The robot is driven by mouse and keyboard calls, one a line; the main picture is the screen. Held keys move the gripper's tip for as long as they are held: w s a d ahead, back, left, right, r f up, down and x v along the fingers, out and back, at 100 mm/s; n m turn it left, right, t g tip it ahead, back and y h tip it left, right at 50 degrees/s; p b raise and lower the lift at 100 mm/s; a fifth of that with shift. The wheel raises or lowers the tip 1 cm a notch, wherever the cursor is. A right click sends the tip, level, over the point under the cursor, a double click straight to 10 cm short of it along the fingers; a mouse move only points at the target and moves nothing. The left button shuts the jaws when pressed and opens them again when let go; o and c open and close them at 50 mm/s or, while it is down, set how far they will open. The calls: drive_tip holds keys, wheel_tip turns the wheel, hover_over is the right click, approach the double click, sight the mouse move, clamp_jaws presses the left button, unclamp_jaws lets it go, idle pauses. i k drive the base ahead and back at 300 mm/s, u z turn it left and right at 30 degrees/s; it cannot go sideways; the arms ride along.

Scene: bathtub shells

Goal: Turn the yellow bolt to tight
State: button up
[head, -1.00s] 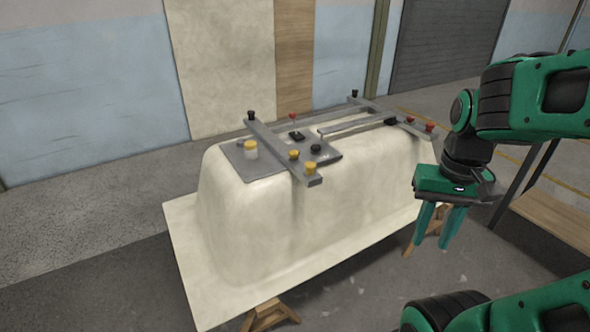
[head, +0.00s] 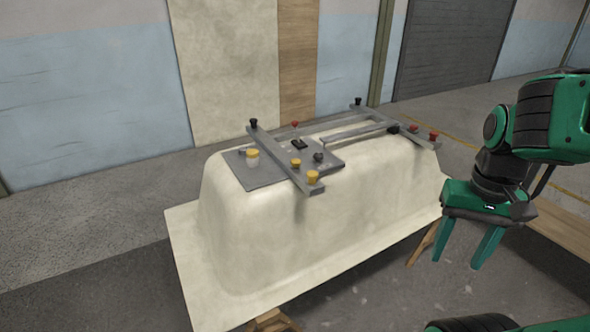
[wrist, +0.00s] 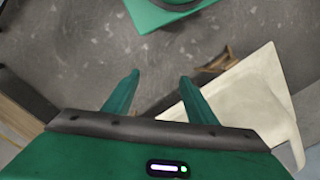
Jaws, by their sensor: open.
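Three yellow-topped things show in the head view on the upturned tub shell (head: 240,235). One is a white cylinder with a yellow cap (head: 253,157) on a grey plate. The others are a small yellow knob (head: 296,163) and a larger yellow knob (head: 313,177) at the near end of a grey bar. I cannot tell which is the bolt, or how tight any is. My gripper (head: 457,264) hangs to the right of the shell, fingers down, apart and empty. The wrist view shows the open fingers (wrist: 160,76) with bare floor between them.
The grey frame (head: 350,131) on the shell carries black knobs (head: 253,123) and red knobs (head: 433,134). A wooden trestle (head: 424,243) supports the shell. A wooden surface (head: 552,215) stands at the right. Open floor lies between the shell and my arm.

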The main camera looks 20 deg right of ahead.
sight(295, 162)
drive_tip(key=u, duration=0.3)
drive_tip(key=i, duration=0.9)
drive_tip(key=z, duration=0.4)
